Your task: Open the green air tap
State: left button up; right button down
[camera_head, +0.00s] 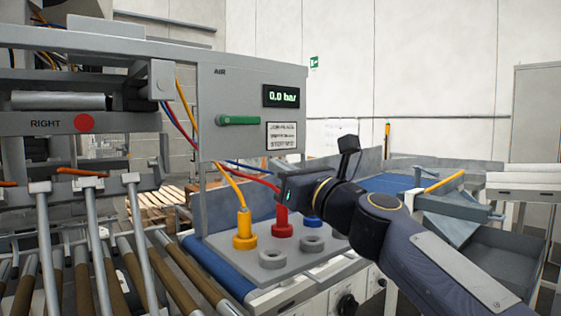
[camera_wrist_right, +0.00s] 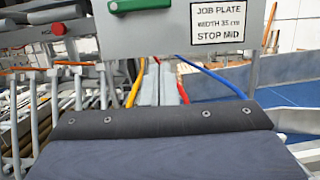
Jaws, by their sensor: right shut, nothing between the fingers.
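The green air tap (camera_head: 240,120) is a lever lying level on the grey AIR panel (camera_head: 228,88), left of a display (camera_head: 283,96) reading 0.0 bar. Its lower edge shows at the top of the right wrist view (camera_wrist_right: 140,4). My right gripper (camera_wrist_right: 161,85) is shut and empty, its two fingers together below the tap and apart from it. In the head view my right gripper (camera_head: 288,190) is in front of and below the panel, lower right of the tap; its fingertips are hard to make out there. My left gripper is out of view.
Below the panel, yellow (camera_head: 243,229), red (camera_head: 282,218) and blue (camera_head: 309,222) hose plugs stand on a grey plate (camera_head: 240,262) with empty grey rings. A job label (camera_head: 281,136) is under the display. Rollers (camera_head: 190,270) lie left. The space before the tap looks clear.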

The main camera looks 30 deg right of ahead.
aim_at(241, 120)
jog(key=p+x, duration=0.1)
jog(key=x, duration=0.6)
jog(key=shift+w+r+p, duration=0.1)
jog(key=shift+w+p, duration=0.25)
jog(key=shift+p, duration=0.05)
notch_tip(241, 120, up, 3)
jog(key=shift+s+f+p, duration=0.1)
jog(key=shift+s+p, duration=0.05)
jog(key=shift+p, duration=1.1)
jog(key=shift+s+r, duration=0.15)
jog(key=shift+r, duration=0.25)
jog(key=shift+r+p, duration=0.1)
jog(key=shift+p, duration=0.25)
